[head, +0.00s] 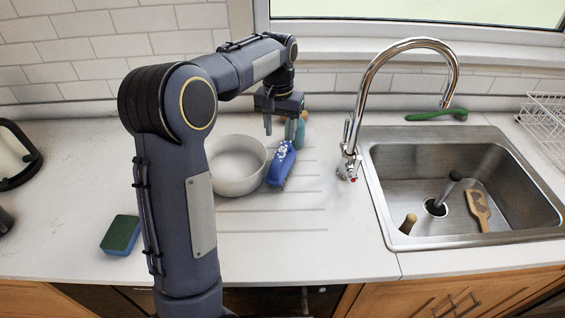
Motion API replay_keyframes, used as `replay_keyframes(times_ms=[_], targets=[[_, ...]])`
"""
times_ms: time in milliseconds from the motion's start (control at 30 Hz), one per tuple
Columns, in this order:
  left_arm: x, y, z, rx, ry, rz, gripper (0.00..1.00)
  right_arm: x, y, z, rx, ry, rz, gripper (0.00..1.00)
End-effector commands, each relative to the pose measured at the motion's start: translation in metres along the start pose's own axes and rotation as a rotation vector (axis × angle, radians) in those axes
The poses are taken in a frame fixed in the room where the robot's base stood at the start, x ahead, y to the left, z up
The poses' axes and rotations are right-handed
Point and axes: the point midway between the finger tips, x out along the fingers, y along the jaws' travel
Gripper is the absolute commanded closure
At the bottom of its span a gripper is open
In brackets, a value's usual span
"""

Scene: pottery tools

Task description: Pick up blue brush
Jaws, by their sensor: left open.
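A blue brush (280,168) with pale bristles at its far end lies on the counter, just right of a white bowl (236,166). My left gripper (281,122) is above and behind the brush's far end, with its fingers pointing down. It is open, and a finger shows apart from the brush on the left. A teal-and-tan object (296,131) stands behind the brush, partly hidden by the gripper. Whether the gripper's other finger touches this object I cannot tell. My right gripper is not in view.
A chrome faucet (351,150) rises right of the brush beside the steel sink (385,196). A green brush (437,115) lies behind the sink. A sponge (121,235) lies at the left. A wire rack (545,120) stands at far right. The counter in front of the brush is clear.

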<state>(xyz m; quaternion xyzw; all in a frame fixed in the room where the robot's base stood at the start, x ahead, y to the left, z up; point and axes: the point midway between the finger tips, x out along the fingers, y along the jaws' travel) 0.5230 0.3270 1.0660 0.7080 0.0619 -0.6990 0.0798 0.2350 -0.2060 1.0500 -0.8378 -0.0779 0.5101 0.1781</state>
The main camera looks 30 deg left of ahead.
Motion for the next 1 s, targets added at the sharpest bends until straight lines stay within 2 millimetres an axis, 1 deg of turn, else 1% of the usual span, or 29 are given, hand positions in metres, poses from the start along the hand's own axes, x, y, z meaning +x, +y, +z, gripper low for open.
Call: replay_keyframes(times_ms=[33, 167, 433, 633, 767, 967, 1000], targets=[[0.004, 0.001, -0.005, 0.001, -0.008, -0.013, 0.53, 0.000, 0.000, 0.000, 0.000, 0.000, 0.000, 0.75], [0.014, 0.001, -0.010, 0.000, -0.014, -0.025, 0.53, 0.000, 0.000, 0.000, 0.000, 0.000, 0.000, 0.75], [0.045, 0.002, -0.007, 0.001, -0.016, -0.023, 0.53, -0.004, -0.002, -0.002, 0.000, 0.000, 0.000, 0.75], [0.075, 0.003, -0.005, -0.001, -0.015, -0.023, 0.53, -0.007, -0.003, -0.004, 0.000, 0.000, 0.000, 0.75], [0.083, 0.003, -0.005, -0.001, -0.012, -0.023, 0.53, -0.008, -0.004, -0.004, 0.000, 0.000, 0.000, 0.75], [0.083, 0.003, -0.005, -0.001, -0.011, -0.022, 0.53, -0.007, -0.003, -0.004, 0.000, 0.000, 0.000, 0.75], [0.083, 0.003, -0.005, 0.000, -0.011, -0.022, 0.57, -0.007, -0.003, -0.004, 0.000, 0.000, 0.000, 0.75]])
